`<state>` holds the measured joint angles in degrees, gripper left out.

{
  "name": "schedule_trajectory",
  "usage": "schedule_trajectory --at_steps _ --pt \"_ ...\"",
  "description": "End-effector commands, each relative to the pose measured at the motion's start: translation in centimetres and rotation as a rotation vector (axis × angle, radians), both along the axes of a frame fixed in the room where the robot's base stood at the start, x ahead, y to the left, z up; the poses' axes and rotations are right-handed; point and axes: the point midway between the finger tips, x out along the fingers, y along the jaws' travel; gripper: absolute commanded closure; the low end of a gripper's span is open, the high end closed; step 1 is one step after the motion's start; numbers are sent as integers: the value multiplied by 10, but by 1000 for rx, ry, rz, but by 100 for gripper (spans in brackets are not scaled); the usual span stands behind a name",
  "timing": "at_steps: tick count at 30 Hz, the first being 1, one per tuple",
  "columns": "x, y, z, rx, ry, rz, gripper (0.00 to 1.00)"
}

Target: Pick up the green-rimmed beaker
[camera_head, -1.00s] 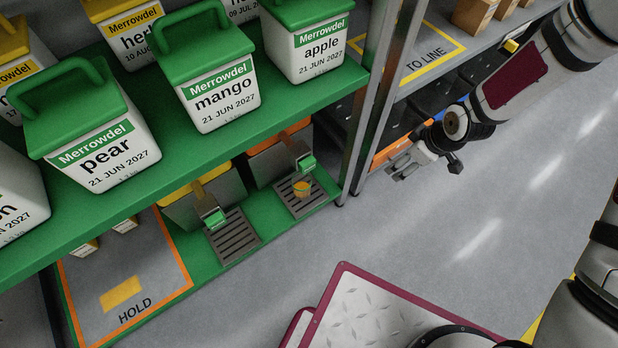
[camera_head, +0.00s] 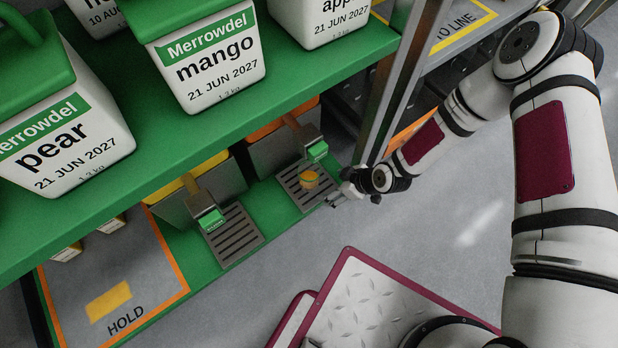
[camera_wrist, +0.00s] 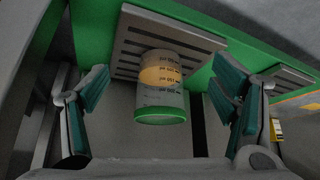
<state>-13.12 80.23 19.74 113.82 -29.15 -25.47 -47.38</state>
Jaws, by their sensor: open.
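The green-rimmed beaker (camera_wrist: 162,90) stands on a slotted drip tray (camera_wrist: 128,62), seen from its rim side in the wrist view. It is clear, has printed marks and holds something orange. In the head view the beaker (camera_head: 309,179) is small, on the right-hand drip tray (camera_head: 291,186) of the lower green shelf, below a green-tipped spout. My gripper (camera_wrist: 162,95) is open, with a teal-padded finger on each side of the beaker in the wrist view. In the head view my gripper (camera_head: 338,194) is just right of the beaker. No contact shows.
A second drip tray (camera_head: 234,236) and spout (camera_head: 209,219) stand left of the beaker. The green upper shelf (camera_head: 200,145) with labelled tubs hangs above. A grey metal post (camera_head: 402,85) rises close behind my gripper.

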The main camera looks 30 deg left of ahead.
Motion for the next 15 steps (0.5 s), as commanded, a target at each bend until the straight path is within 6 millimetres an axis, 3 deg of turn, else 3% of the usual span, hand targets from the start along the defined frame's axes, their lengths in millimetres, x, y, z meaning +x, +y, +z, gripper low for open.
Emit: schedule_trajectory --at_steps 6,15 --pt "0 34 -1 0 0 0 20" --pt "0 56 -1 0 -1 2 20"
